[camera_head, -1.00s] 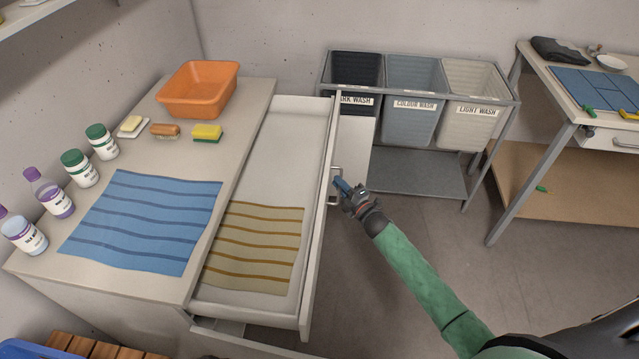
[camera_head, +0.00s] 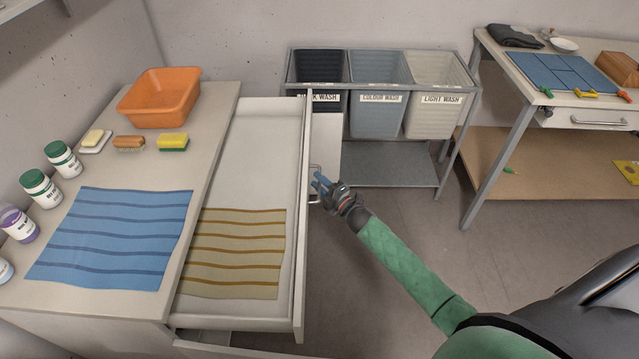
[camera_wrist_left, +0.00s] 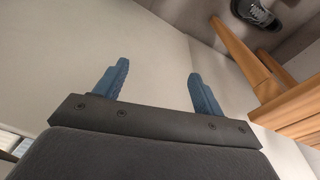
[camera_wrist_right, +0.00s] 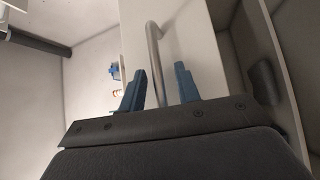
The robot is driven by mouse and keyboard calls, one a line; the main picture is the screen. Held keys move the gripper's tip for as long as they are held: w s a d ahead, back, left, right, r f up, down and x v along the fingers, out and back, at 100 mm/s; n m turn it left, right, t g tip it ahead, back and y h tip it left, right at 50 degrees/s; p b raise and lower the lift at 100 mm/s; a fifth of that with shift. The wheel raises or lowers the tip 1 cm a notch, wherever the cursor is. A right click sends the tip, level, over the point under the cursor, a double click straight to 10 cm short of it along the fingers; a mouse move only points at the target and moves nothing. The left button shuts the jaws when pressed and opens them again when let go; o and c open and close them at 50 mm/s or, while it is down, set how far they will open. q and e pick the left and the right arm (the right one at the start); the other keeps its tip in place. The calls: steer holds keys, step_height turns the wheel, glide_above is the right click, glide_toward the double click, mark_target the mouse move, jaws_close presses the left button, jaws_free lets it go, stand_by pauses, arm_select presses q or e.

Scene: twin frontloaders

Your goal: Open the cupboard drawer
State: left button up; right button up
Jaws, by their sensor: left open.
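The pale cupboard (camera_head: 205,130) stands at the left, and its top drawer (camera_head: 262,135) is pulled well out. A tan striped cloth (camera_head: 235,255) lies in the drawer. The metal drawer handle (camera_head: 315,171) is on the drawer front. My right gripper (camera_head: 319,182) is at this handle. In the right wrist view the handle (camera_wrist_right: 153,40) runs between the fingers of my right gripper (camera_wrist_right: 160,72), which stand partly apart; whether they press on it is unclear. My left gripper (camera_wrist_left: 157,67) is open and empty in the left wrist view, before a pale surface; it is outside the head view.
A blue striped cloth (camera_head: 115,238), an orange basin (camera_head: 160,97), a sponge (camera_head: 173,142) and several bottles are on the cupboard top. Labelled laundry bins (camera_head: 378,110) stand behind the drawer. A workbench (camera_head: 560,115) is at the right. Floor (camera_head: 400,225) between them is clear.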

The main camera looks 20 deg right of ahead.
arm_select(q)
steer(key=shift+w, duration=0.1)
arm_select(e)
steer(key=shift+s+d+f, duration=0.15)
steer(key=shift+s, duration=0.15)
arm_select(q)
step_height(320, 180, up, 10)
steer(key=s+b, duration=0.2)
steer(key=shift+f, duration=0.25)
arm_select(e)
steer(key=r+v, duration=0.1)
steer(key=v, duration=0.6)
steer(key=shift+f, duration=0.35)
arm_select(q)
steer(key=shift+a, duration=0.1)
